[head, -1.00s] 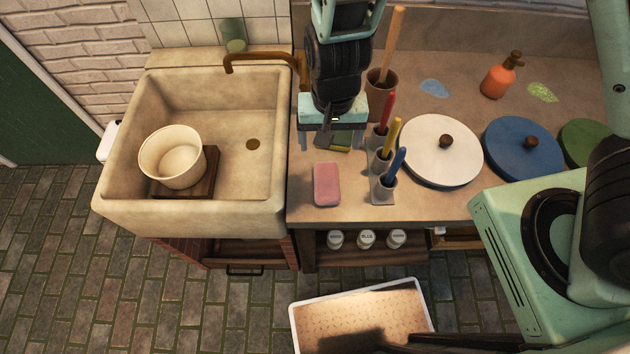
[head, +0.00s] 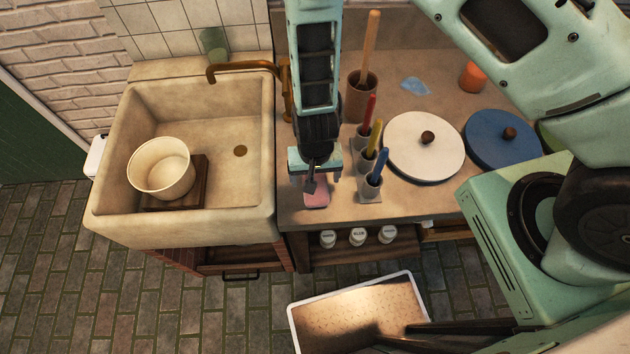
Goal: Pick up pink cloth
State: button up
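The pink cloth (head: 316,200), a small pink block-like pad, lies on the counter between the sink and the brush holder. My gripper (head: 315,179) points down over its far part and hides that part. The fingers look spread apart, one on each side of the cloth's width. I cannot tell how high the fingertips are above the counter or whether they touch the cloth.
Holders with red, yellow and blue-handled brushes (head: 374,172) stand close to the right of my gripper. The white lid (head: 415,155) and blue lid (head: 495,150) lie further right. The sink (head: 100,205) with a white pot (head: 160,170) is at left.

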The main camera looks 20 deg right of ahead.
jog(key=shift+f+p, duration=0.35)
jog(key=shift+f, duration=1.1)
jog(key=c, duration=1.1)
jog(key=shift+o, duration=0.2)
notch_tip(320, 180, up, 10)
jog(key=shift+b, duration=1.1)
